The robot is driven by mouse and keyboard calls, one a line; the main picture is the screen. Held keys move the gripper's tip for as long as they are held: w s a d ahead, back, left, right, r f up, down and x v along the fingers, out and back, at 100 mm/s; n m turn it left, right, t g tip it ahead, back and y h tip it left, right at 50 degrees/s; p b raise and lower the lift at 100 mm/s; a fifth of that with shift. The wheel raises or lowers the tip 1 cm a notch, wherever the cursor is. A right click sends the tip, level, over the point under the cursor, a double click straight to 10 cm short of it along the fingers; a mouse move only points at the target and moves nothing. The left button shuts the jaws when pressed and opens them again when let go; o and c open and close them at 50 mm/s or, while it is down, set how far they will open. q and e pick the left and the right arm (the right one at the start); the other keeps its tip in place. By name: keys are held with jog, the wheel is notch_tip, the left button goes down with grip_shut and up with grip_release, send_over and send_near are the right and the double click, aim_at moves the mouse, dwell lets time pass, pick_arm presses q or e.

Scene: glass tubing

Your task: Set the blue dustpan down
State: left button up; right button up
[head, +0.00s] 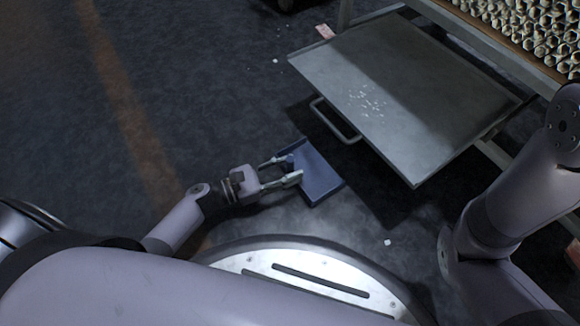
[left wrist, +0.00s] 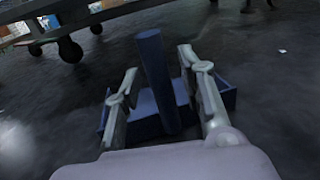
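The blue dustpan (head: 320,180) is low over or on the dark floor, in front of my base; I cannot tell for sure whether it touches the floor. My left gripper (head: 291,167) is at its left side. In the left wrist view, the dustpan's upright handle (left wrist: 157,85) stands between the two spread fingers of the left gripper (left wrist: 159,60). Dark gaps show on both sides of the handle, so the fingers look open around it. The pan is partly hidden behind the fingers. My right arm shows at the right; its gripper is out of view.
A grey metal tray (head: 340,65) with a handle and white bits on it juts out from a rack just beyond the dustpan. Many tubes (head: 530,25) fill the rack's top. Small white shards lie on the floor. The floor at left is clear.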

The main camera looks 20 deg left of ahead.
pick_arm(q)
jog(key=p+v, duration=0.4)
jog(key=v, duration=0.6)
jog(key=shift+r, duration=0.15)
jog(key=shift+s+a, duration=0.4)
jog(key=shift+a, duration=0.1)
